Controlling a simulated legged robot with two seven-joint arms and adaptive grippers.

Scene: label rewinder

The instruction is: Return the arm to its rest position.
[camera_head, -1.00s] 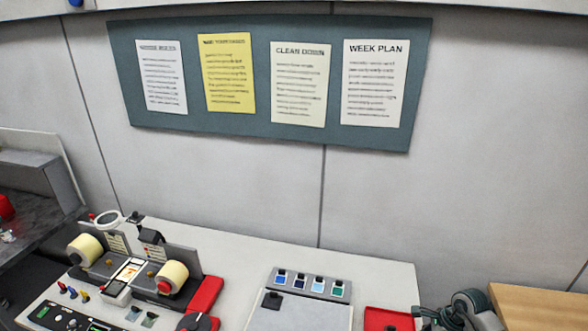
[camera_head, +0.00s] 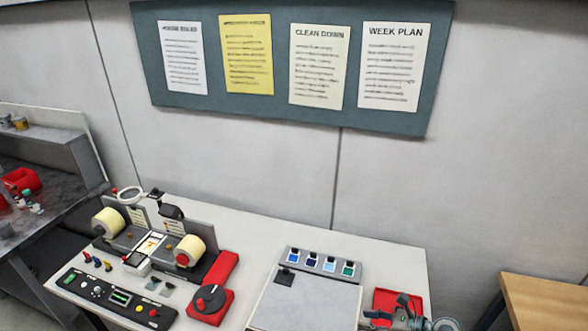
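My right gripper (camera_head: 394,312) shows at the bottom edge, in front of the red tray on the right of the white table. It is dark and partly cut off by the frame, and I cannot tell whether its fingers are open or shut. My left gripper is not in view. The label rewinder (camera_head: 150,245) stands on the left of the white table (camera_head: 262,233), with a cream roll (camera_head: 109,222) on its left and another cream roll (camera_head: 189,251) on its right.
A control panel (camera_head: 112,298) and a red base with a dark knob (camera_head: 208,299) lie before the rewinder. A grey box (camera_head: 300,300) with several coloured squares stands right of centre. A red tray (camera_head: 385,298) is beside it. A wooden table (camera_head: 545,300) stands far right.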

